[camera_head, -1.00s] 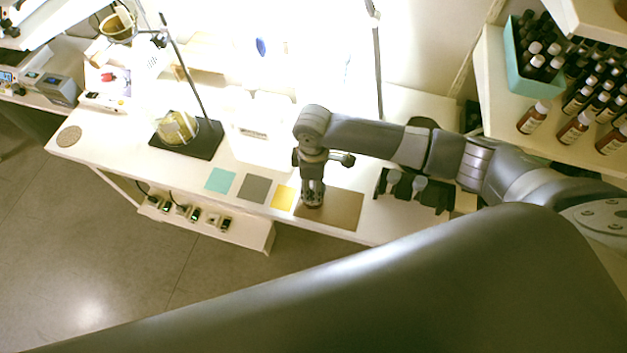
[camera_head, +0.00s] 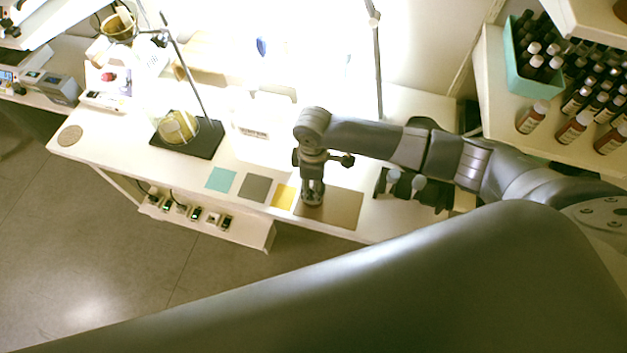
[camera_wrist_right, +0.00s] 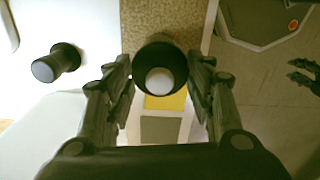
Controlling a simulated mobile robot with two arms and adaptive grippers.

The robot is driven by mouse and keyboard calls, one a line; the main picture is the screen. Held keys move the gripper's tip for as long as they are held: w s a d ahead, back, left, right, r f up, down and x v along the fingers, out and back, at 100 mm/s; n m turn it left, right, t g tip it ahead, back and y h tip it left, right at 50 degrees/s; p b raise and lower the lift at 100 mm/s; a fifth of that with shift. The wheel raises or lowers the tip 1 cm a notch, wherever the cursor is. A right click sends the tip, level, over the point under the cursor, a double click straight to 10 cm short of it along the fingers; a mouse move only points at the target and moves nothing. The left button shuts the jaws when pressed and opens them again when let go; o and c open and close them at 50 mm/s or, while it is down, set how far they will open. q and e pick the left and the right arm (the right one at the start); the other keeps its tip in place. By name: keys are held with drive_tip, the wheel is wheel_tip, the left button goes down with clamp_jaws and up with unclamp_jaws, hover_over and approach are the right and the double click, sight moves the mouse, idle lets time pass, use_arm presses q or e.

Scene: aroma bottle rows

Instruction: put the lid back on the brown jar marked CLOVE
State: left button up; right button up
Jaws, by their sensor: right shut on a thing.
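My right gripper (camera_head: 312,198) hangs over the table's front edge area, at the left end of the brown mat (camera_head: 345,212). It also shows in the right wrist view (camera_wrist_right: 160,75), shut on a dark round thing (camera_wrist_right: 158,52) with a pale disc in its middle. I cannot tell from its look whether this is the lid or a jar. A second dark, short cylinder with a grey end (camera_wrist_right: 58,62) is on the white surface at the left of the wrist view. I can read no CLOVE mark.
Yellow (camera_head: 282,196), grey (camera_head: 254,188) and teal (camera_head: 220,179) squares lie left of the mat. A lamp or stand base (camera_head: 205,140) with a glass flask is farther left. Brown bottles (camera_head: 533,117) and a teal crate (camera_head: 512,66) fill the right shelf.

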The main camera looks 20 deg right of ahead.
clamp_jaws()
drive_tip(key=shift+p, duration=0.35)
drive_tip(key=shift+s, duration=0.1)
drive_tip(key=shift+o, duration=1.1)
unclamp_jaws()
drive_tip(key=o, duration=0.5)
